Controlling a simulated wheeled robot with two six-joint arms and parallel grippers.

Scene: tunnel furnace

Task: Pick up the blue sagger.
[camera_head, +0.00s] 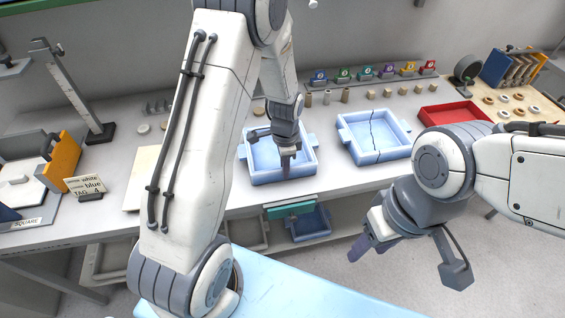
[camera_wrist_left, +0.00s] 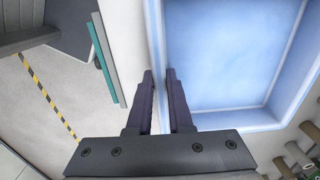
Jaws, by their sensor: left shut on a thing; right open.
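A light blue sagger (camera_head: 262,170), a square open tray with side lugs, stands on the bench in the head view. Its inside looks empty. My left gripper (camera_head: 286,162) points down at its near wall. In the left wrist view the sagger (camera_wrist_left: 225,60) fills the upper right, and the fingers of my left gripper (camera_wrist_left: 160,75) are closed on its wall, one on each side. My right gripper (camera_head: 408,258) is open and empty in front of the bench, apart from everything. My left arm covers part of the bench left of the sagger.
A second pale blue sagger (camera_head: 374,153) with a dark crack stands to the right. A red tray (camera_head: 455,112) lies further right. Small coloured tagged blocks (camera_head: 365,72) line the back. A dark blue tray (camera_head: 308,224) sits below the bench top. A label card (camera_head: 84,186) stands left.

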